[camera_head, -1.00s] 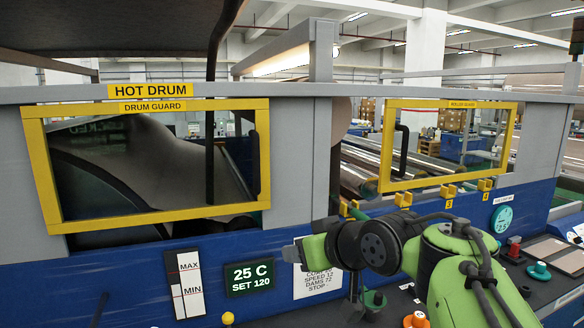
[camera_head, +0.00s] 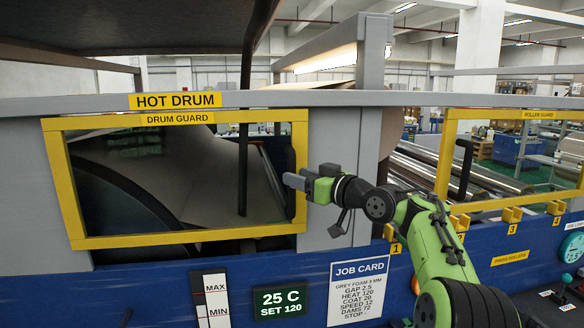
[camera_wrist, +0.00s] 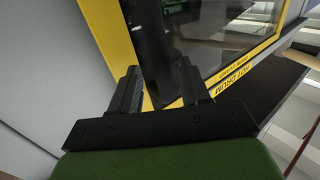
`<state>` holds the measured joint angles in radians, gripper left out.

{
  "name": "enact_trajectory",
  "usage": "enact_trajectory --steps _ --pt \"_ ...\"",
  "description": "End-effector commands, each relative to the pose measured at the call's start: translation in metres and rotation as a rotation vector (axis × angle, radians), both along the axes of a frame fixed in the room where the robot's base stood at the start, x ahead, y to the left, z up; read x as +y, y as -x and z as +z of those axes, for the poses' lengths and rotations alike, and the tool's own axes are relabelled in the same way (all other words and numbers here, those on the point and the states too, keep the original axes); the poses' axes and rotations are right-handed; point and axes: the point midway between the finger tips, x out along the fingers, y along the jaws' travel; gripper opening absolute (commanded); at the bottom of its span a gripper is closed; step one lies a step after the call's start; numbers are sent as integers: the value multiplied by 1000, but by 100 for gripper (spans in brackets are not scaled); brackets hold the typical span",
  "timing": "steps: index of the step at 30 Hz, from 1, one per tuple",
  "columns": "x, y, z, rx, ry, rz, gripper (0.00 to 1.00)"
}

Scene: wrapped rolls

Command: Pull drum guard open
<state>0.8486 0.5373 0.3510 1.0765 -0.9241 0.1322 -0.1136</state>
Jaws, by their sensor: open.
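The drum guard (camera_head: 180,236) is a yellow-framed window panel on the left, under the HOT DRUM sign. It covers the drum opening. Its black upright handle (camera_head: 290,165) is on the right side of the frame. My gripper (camera_head: 288,181) is open at the handle's lower half, reaching in from the right. In the wrist view, my gripper (camera_wrist: 160,80) has its two dark fingers on either side of the dark handle (camera_wrist: 158,60), with the yellow frame (camera_wrist: 103,25) beside it. I cannot tell whether the fingers touch the handle.
The yellow roller guard (camera_head: 446,160) with its own black handle is at the right. Yellow numbered hooks (camera_head: 460,221) line the ledge below it. A temperature display (camera_head: 281,303) and a job card (camera_head: 357,292) are on the blue panel below. A grey beam (camera_head: 350,99) runs above the guards.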

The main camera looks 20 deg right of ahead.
Motion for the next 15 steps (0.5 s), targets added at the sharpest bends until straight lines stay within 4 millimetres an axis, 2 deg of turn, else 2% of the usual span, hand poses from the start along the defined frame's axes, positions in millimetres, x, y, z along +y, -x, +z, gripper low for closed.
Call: enact_trajectory --steps 3,6,14,15 --pt "9 -19 4 0 0 3 46" --pt "12 -27 3 0 1 1 46" --pt "12 -29 1 0 1 -1 46" --pt "12 -29 1 0 1 -1 42"
